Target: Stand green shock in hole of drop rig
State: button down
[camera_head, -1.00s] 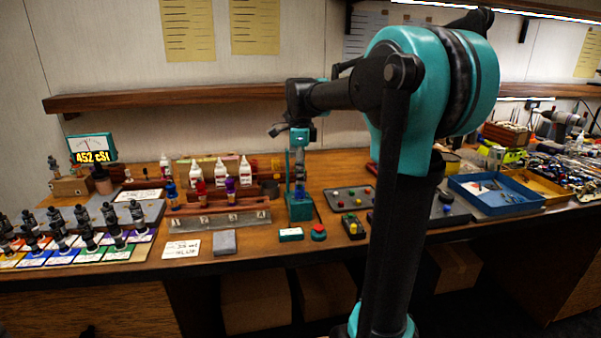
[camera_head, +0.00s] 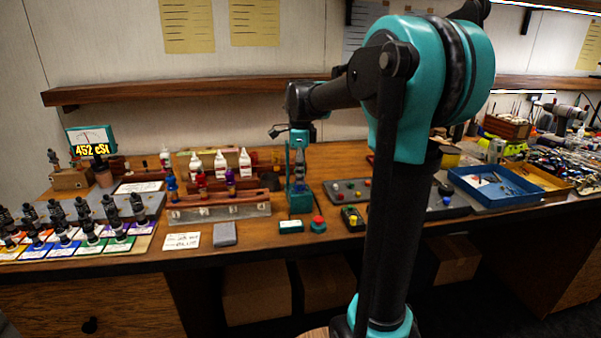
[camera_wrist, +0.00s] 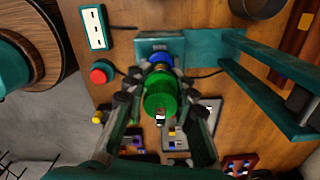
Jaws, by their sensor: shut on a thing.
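In the wrist view my gripper (camera_wrist: 150,92) is shut around the green shock (camera_wrist: 160,92), whose green cap faces the camera. A blue part (camera_wrist: 160,58) shows just beyond it, close to the teal base block (camera_wrist: 153,41) of the drop rig. The rig's teal frame (camera_wrist: 265,85) rises along the right. In the head view the drop rig (camera_head: 300,203) stands near the bench front, with my gripper (camera_head: 303,157) above its base. The shock's lower end and the hole are hidden, so I cannot tell whether it is in the hole.
A red button (camera_head: 318,224) and a teal-and-white box (camera_head: 291,226) lie in front of the rig. A tray with coloured knobs (camera_head: 347,190) lies to the right. A shelf (camera_head: 190,91) runs behind.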

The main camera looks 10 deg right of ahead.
jog(key=shift+f, duration=0.15)
jog(key=c, duration=1.2)
grip_release()
jog(key=shift+o, duration=0.2)
notch_tip(320, 180, up, 12)
jog(key=shift+f, duration=0.1)
